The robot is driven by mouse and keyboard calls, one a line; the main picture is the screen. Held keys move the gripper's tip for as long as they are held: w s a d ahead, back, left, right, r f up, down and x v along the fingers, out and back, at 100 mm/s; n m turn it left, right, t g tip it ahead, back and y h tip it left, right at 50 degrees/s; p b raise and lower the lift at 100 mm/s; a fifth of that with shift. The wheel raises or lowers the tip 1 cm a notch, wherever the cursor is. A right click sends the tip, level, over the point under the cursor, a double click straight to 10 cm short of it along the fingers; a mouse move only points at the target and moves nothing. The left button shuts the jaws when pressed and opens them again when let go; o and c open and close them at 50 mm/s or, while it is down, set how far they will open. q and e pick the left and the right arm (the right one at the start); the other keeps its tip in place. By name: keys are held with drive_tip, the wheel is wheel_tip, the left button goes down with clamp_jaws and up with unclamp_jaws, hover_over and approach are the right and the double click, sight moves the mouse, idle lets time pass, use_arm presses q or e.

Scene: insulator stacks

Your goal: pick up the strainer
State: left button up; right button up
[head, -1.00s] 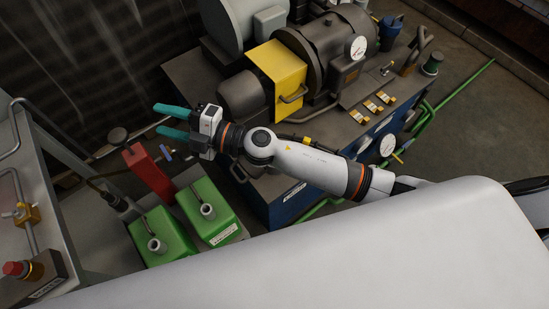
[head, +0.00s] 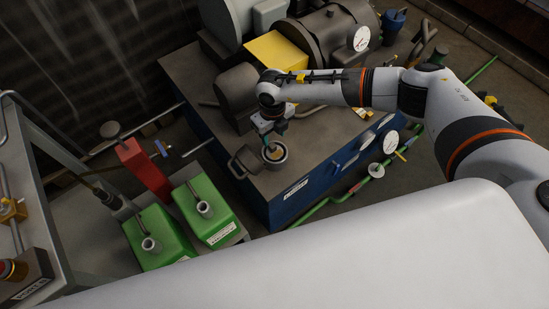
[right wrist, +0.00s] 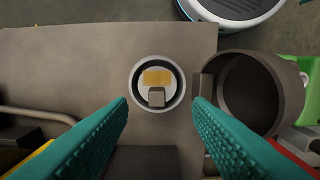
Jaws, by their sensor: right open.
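A round piece with a pale rim, a yellow patch and a grey block on top, apparently the strainer (head: 274,153), stands on the dark top of the blue bench (head: 222,122). In the right wrist view the strainer (right wrist: 158,84) lies ahead, near the midline between the fingers. My right gripper (head: 271,138) points down just above it, with its teal fingers open and apart. In the right wrist view the right gripper (right wrist: 161,107) holds nothing. I cannot tell the exact height gap. My left gripper is not in view.
A dark open cylinder (right wrist: 250,95) stands close beside the strainer; it also shows in the head view (head: 243,162). A yellow box (head: 277,52) and motor with gauge stand behind. Green boxes (head: 160,238) and a red block (head: 145,168) are at the left.

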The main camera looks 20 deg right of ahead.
sight(274, 147)
drive_tip(key=f+b, duration=0.1)
drive_tip(key=f, duration=0.1)
drive_tip(key=f+b, duration=0.3)
drive_tip(key=f, duration=0.2)
drive_tip(key=shift+d+b, duration=0.25)
drive_tip(key=shift+b, duration=0.1)
drive_tip(key=shift+r, duration=0.2)
drive_tip(key=shift+c, duration=0.5)
clamp_jaws()
